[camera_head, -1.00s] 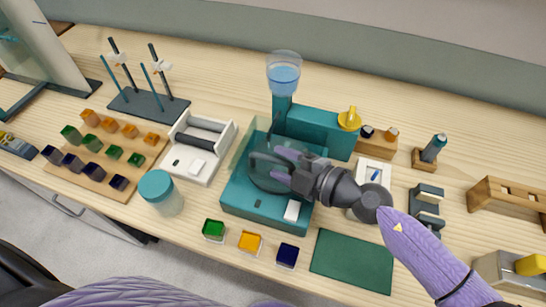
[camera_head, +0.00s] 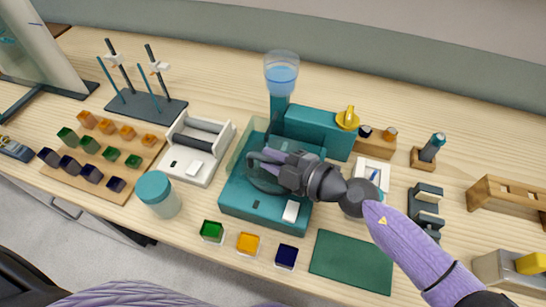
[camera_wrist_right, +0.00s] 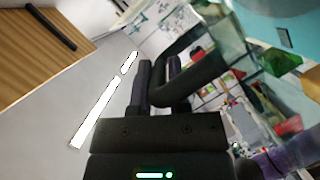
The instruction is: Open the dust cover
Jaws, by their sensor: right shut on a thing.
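The dust cover (camera_head: 238,148) is a clear, faintly green panel on the teal machine (camera_head: 238,208). It stands raised and tilted at the machine's left side, and its edges are hard to make out. My right gripper (camera_head: 262,162) is over the machine's round top, at the cover, and is shut on it. The gripper hides part of the round top and the exact grip point. In the right wrist view the dark fingers (camera_wrist_right: 160,85) are close together, with clear panels behind them. My left gripper is not in view.
A lidded jar (camera_head: 160,195) stands left of the machine, beside a white device (camera_head: 195,150). A funnel of blue liquid (camera_head: 281,72) rises behind. Green, orange and dark blocks and a green mat (camera_head: 352,262) lie in front. A rod stand (camera_head: 146,106) is at the back left.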

